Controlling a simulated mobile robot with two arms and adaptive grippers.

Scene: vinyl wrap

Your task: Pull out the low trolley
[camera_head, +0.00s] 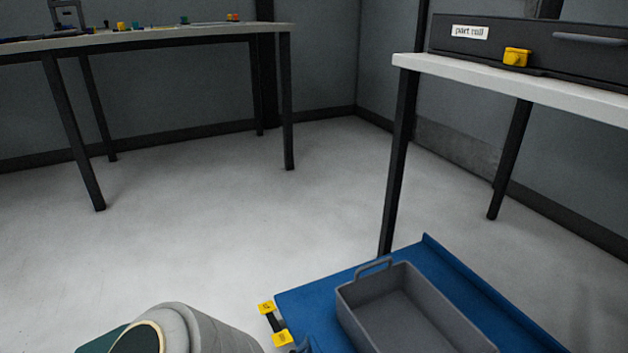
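The low trolley (306,294) is a flat blue platform near the floor at the bottom right of the head view. Its far edge has a raised blue lip, and its near part is cut off by the frame. A short black bar between two yellow blocks (273,323), seemingly a handle, is at its left edge. A grey open bin (400,309) with a loop handle on its far end stands on the platform and looks empty. A pale grey and teal arm link of mine shows at the bottom left. Neither gripper is in view.
A white-topped table (480,79) stands at the right, one leg close behind the trolley. It carries a dark drawer unit (540,48) and a yellow object (516,57). Another table (180,38) with small parts stands back left. The floor (210,220) left of the trolley is clear.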

